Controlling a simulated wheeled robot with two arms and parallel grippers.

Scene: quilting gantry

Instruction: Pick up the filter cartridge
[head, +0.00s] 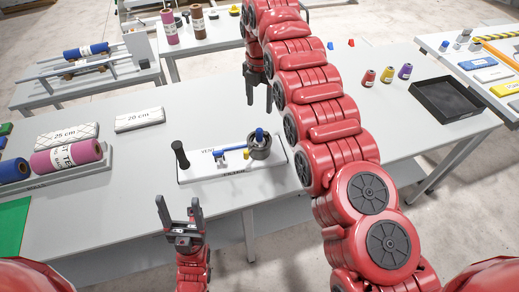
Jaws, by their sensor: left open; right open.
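A white board (205,172) marked "VENT" and "FILTER" lies on the grey table. At its right end is a dark grey round cup (262,150). A blue piece (259,134) shows at the cup's top; it may be the filter cartridge, but I cannot tell for sure. A blue bar and a yellow part (246,155) lie left of the cup. My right gripper (259,100) is open and empty, pointing down behind the cup. My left gripper (179,208) is open and empty at the table's front edge, in front of the board.
A black upright handle (180,154) stands at the board's left end. A tray with fabric rolls (68,157) is at left. Thread cones (387,75) and a black tray (447,98) are at right. My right arm spans the table's middle.

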